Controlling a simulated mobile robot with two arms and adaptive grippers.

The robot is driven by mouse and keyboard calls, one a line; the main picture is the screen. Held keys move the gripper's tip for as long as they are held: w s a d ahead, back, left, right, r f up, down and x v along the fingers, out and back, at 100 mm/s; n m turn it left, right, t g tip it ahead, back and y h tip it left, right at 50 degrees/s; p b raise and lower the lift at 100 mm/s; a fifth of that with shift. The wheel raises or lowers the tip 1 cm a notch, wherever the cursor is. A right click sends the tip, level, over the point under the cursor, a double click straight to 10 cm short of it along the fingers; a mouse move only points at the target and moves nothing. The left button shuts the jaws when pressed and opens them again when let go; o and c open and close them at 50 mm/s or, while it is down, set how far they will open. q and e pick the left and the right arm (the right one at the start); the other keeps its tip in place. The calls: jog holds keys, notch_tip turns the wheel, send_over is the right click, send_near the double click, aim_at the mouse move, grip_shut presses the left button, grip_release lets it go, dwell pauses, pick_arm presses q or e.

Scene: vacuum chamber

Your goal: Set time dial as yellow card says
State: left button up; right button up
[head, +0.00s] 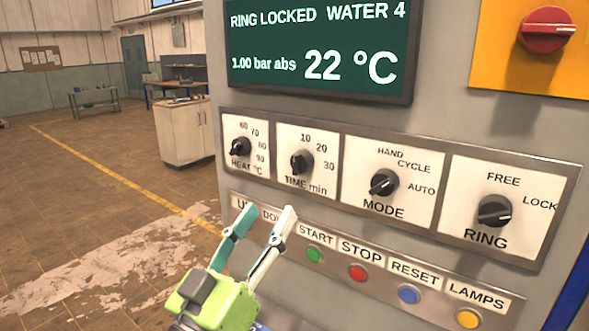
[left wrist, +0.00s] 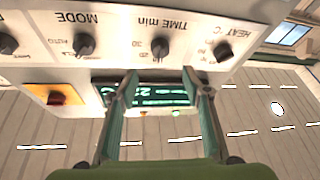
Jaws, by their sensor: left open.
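The TIME min dial (head: 302,162) is a black knob on a white plate marked 10, 20 and 30, second from the left in the dial row. Its pointer is too small to read surely. The same time dial shows upside down in the left wrist view (left wrist: 160,46). My left gripper (head: 267,218) is open and empty, below and left of the time dial, in front of the button row and apart from the dial. Its two fingers also show in the left wrist view (left wrist: 158,86). No yellow card is seen. My right gripper is not in view.
The HEAT dial (head: 240,146) is close on the left, the MODE dial (head: 384,183) and RING dial (head: 494,211) on the right. Buttons, including green START (head: 314,254), lie below. A screen (head: 318,48) reads 22 °C above. Open floor lies left.

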aim_at(296, 171)
pick_arm(q)
jog(key=p+x, duration=0.3)
jog(key=x, duration=0.7)
jog(key=shift+w+r, duration=0.1)
jog(key=shift+w, duration=0.1)
jog(key=shift+w+d+r+p, duration=0.15)
jog(key=shift+w+d+p, duration=0.2)
jog(key=shift+w, duration=0.3)
jog(key=shift+c, duration=0.3)
jog(key=c, duration=1)
